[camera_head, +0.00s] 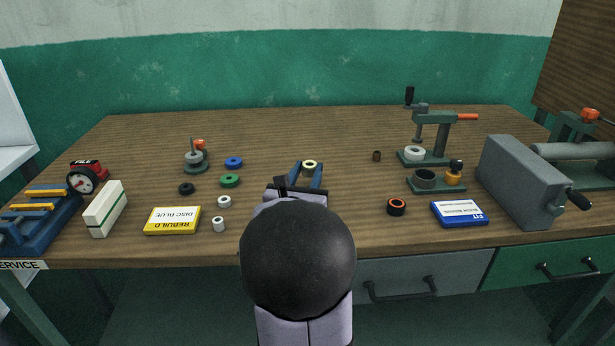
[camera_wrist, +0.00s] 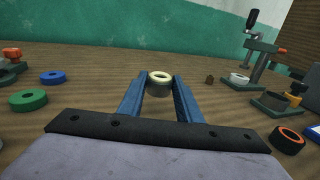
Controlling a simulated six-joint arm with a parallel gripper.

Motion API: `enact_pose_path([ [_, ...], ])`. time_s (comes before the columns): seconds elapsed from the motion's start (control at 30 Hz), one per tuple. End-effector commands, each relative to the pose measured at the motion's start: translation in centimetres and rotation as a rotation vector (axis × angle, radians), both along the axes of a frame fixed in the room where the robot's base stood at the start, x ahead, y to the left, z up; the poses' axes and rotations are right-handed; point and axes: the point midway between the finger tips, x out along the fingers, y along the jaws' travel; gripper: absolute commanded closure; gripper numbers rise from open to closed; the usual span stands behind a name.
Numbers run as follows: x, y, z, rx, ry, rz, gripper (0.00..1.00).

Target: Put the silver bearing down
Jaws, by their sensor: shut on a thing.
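The silver bearing (camera_head: 309,164) shows as a short ring with a pale cream top face and a darker grey side. It is upright between the two blue fingers of my gripper (camera_head: 309,169), near the middle of the bench. In the wrist view the bearing (camera_wrist: 160,88) sits at the fingertips, with a finger against each side. My gripper is shut on it. I cannot tell whether its underside touches the bench. My own arm hides the bench in front of it.
Blue (camera_head: 234,162) and green (camera_head: 230,181) rings lie to the left. A small brown piece (camera_head: 376,156), an orange-and-black ring (camera_head: 396,207) and a green press (camera_head: 436,135) stand to the right. The bench (camera_head: 340,140) behind the bearing is clear.

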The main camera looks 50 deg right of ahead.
Motion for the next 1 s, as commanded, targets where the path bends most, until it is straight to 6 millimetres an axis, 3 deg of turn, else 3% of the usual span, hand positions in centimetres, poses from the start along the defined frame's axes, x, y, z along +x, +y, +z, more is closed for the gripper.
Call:
enact_pose_path([
  [0.1, 0.0, 0.0, -0.9, 0.0, -0.001, 0.0, 0.95],
  [1.0, 0.0, 0.0, -2.5, 0.005, 0.002, 0.0, 0.95],
])
